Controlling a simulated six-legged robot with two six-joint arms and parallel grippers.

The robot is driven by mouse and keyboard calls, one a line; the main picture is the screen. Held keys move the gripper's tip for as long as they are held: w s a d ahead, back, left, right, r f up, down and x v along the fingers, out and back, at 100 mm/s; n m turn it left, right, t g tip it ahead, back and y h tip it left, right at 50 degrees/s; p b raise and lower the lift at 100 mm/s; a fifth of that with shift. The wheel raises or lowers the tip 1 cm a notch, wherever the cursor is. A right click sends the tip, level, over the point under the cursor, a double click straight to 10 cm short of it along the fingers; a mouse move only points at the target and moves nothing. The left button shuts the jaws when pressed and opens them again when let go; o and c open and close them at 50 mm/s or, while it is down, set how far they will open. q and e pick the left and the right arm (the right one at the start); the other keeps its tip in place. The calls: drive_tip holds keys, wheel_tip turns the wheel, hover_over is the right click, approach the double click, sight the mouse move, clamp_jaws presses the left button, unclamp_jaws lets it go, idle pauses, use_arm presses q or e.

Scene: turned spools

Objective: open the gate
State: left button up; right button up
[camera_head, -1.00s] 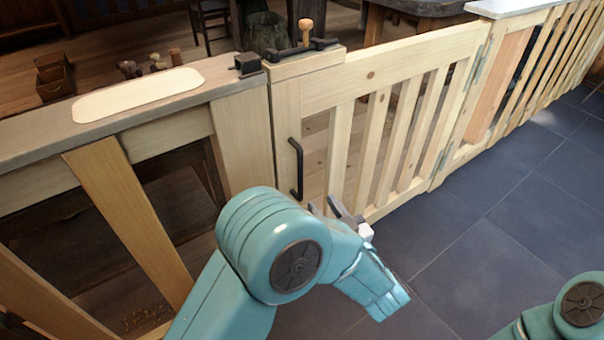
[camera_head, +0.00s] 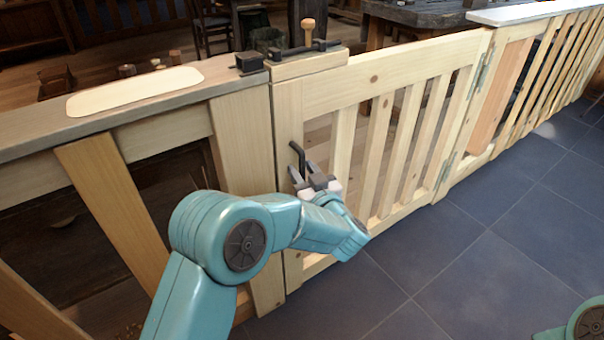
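The pale wooden gate (camera_head: 385,75) with upright slats stands in line with the fence and looks closed. A black bolt (camera_head: 292,52) with an upright wooden knob (camera_head: 308,27) lies on its top left corner. A dark catch (camera_head: 249,63) sits beside it on the fence rail; I cannot tell whether the bolt enters it. The black pull handle (camera_head: 297,152) is on the gate's left upright. My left gripper (camera_head: 302,170) is at the handle, its two fingers apart. The fingers hide the handle's lower part, and contact is unclear. My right gripper is out of view.
A fence post (camera_head: 240,140) and grey-topped rail (camera_head: 40,132) adjoin the gate on the left. Hinges (camera_head: 484,72) are on its right side, beside more fence (camera_head: 545,75). The blue tiled floor (camera_head: 470,270) in front is clear.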

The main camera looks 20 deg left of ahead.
use_arm(q)
drive_tip(key=shift+w+a, duration=0.25)
drive_tip(key=shift+w, duration=0.05)
clamp_jaws()
drive_tip(key=shift+s+d, duration=0.1)
